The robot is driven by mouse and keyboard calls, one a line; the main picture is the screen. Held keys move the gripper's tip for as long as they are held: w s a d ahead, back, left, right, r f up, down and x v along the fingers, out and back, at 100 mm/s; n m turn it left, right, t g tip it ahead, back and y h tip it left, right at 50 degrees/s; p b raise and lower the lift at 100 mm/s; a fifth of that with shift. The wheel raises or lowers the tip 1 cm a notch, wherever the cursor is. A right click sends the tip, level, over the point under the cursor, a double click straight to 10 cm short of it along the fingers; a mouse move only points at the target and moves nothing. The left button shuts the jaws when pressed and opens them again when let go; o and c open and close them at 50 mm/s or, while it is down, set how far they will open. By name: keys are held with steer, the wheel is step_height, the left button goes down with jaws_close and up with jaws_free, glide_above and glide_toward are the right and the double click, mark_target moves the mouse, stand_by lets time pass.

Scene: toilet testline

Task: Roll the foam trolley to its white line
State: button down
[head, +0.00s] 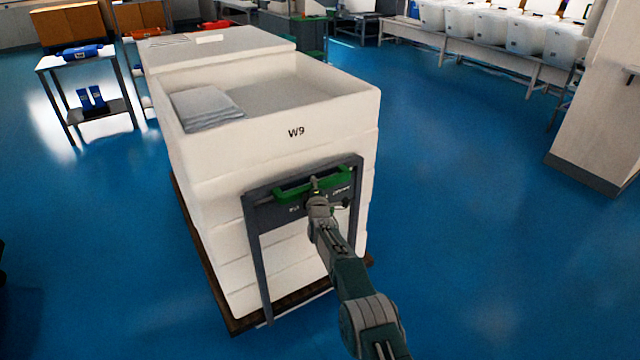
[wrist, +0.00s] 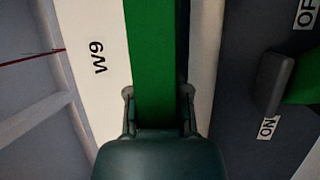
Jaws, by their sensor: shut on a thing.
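The foam trolley (head: 345,107) is a stack of white foam bins marked W9 on a dark wheeled base, in the middle of the head view. A dark grey frame (head: 253,235) on its near side carries a green handle bar (head: 290,192). My gripper (head: 314,187) is at that bar. In the wrist view the fingers (wrist: 158,95) sit on both sides of the green bar (wrist: 153,50) and are shut on it. A grey lever (wrist: 272,80) stands beside ON and OFF labels, between the two and nearer ON. I see no white line on the floor.
A second white foam block (head: 215,45) stands right behind the trolley. A small table (head: 80,62) with blue items is at the left. A bench with white cisterns (head: 490,60) and a pale pillar (head: 595,120) are at the right.

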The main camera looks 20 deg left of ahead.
steer(key=shift+s+a+f, duration=0.1)
steer(key=shift+a+f, duration=0.3)
steer(key=shift+f, duration=0.3)
steer(key=shift+c, duration=2)
jaws_free()
steer(key=shift+a, duration=0.1)
steer(key=shift+r, duration=0.15)
steer(key=shift+s+d, duration=0.65)
steer(key=shift+s, duration=0.15)
steer(key=v, duration=0.9)
steer(key=shift+s+f, duration=0.3)
steer(key=shift+s, duration=0.05)
steer(key=shift+d, duration=0.1)
